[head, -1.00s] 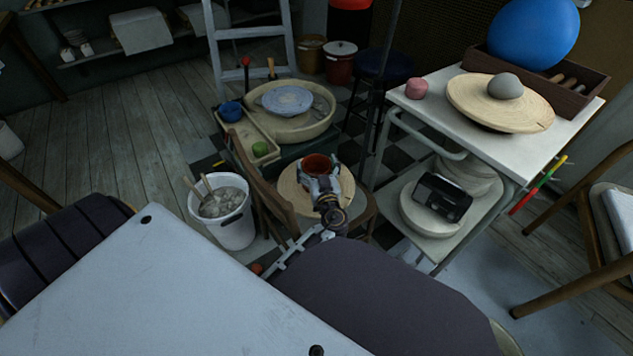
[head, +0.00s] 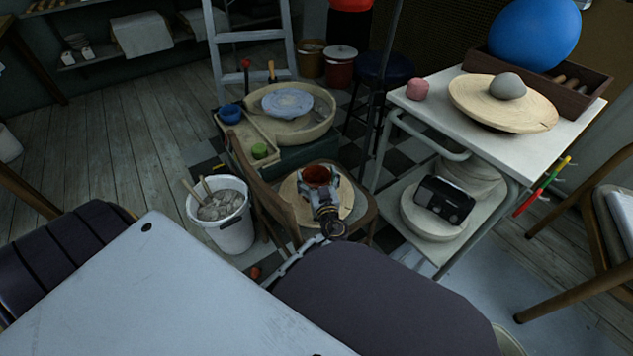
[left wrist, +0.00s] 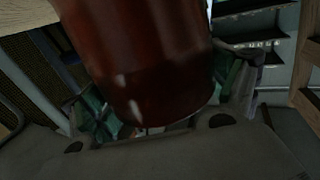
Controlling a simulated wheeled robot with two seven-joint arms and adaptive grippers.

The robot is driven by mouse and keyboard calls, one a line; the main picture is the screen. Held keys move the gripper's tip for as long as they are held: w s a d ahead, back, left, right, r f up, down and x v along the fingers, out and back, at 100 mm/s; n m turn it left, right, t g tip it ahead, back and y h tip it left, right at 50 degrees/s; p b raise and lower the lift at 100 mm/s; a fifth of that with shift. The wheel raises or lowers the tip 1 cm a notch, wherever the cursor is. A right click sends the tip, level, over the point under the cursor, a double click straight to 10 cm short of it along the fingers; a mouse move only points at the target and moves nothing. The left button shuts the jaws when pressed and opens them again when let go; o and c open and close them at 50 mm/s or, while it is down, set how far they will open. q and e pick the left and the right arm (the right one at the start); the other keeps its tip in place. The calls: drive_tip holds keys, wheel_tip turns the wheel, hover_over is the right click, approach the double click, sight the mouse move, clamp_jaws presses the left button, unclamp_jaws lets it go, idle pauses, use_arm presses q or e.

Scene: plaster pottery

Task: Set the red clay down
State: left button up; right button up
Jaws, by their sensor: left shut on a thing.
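The red clay (head: 317,173) is a dark red-brown, cylinder-like piece with a hollow-looking top. My left gripper (head: 320,184) is shut on it, with the fingers at its sides. In the left wrist view the clay (left wrist: 145,60) fills the upper middle between the green-padded fingers (left wrist: 160,108). The clay is over the pale round board (head: 289,203) on a wooden chair; whether its base touches the board is hidden by the gripper. My right gripper is not in view.
The chair's backrest (head: 252,170) rises left of the board. A white bucket (head: 235,232) stands left of the chair, and a pottery wheel basin (head: 318,125) behind. A white cart (head: 440,105) with a pink lump (head: 417,89) stands right. Bare board shows beside the gripper.

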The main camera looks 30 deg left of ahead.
use_arm(q)
drive_tip(key=shift+f+b, duration=0.3)
drive_tip(key=shift+f, duration=0.55)
drive_tip(key=o, duration=1.9)
drive_tip(key=shift+f, duration=0.2)
